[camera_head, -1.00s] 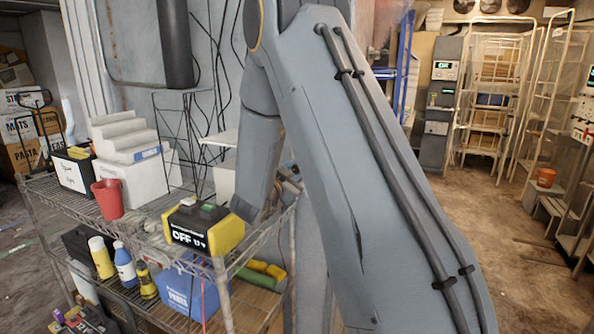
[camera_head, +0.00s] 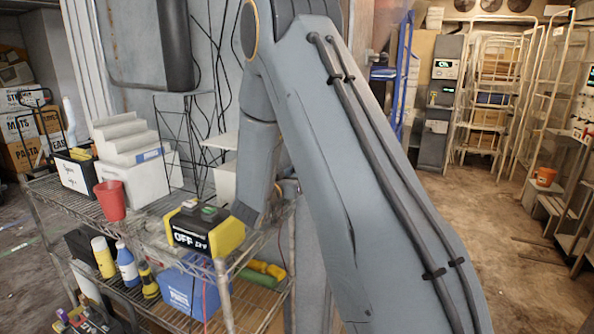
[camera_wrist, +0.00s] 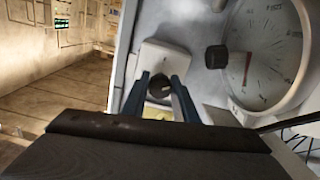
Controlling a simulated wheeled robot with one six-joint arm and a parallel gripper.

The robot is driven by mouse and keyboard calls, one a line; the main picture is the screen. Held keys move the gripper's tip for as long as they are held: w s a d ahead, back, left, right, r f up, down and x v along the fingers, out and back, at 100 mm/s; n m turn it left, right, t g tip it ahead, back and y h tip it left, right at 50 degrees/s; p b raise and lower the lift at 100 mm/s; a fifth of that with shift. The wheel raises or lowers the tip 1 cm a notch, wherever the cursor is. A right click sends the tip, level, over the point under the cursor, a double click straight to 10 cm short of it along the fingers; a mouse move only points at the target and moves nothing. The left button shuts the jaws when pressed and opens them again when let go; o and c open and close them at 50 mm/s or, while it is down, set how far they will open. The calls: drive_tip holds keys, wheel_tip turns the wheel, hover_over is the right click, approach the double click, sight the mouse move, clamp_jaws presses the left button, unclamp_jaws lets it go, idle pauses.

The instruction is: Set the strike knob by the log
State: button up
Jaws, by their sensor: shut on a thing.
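In the wrist view, a round dark knob (camera_wrist: 160,86) with a pale mark sits on a white housing (camera_wrist: 172,55). My gripper (camera_wrist: 166,84) has one bluish finger on each side of the knob and is shut on it. To the right is a large round dial (camera_wrist: 270,45) with printed marks and a thin red needle. A dark square knob (camera_wrist: 216,57) stands at the dial's left edge, apart from my fingers. In the head view my arm hides the gripper and the knob. I cannot make out a log in either view.
A wire shelf cart (camera_head: 150,215) stands at left in the head view. It carries a red cup (camera_head: 111,200), a white box (camera_head: 139,168) and a yellow-black device (camera_head: 202,230) reading OFF, close to my arm. Open floor (camera_head: 468,225) lies at right, before wire racks (camera_head: 492,80).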

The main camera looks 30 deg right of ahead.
drive_tip(key=n+p, duration=0.2)
drive_tip(key=n, duration=0.3)
drive_tip(key=shift+r+n, duration=0.1)
drive_tip(key=shift+n, duration=0.2)
drive_tip(key=n+p, duration=0.1)
drive_tip(key=n, duration=0.4)
drive_tip(key=shift+p, duration=0.35)
drive_tip(key=o, duration=1.1)
drive_tip(key=shift+c, duration=0.2)
drive_tip(key=b+v, duration=0.2)
drive_tip(key=v, duration=0.6)
drive_tip(key=shift+b, duration=0.3)
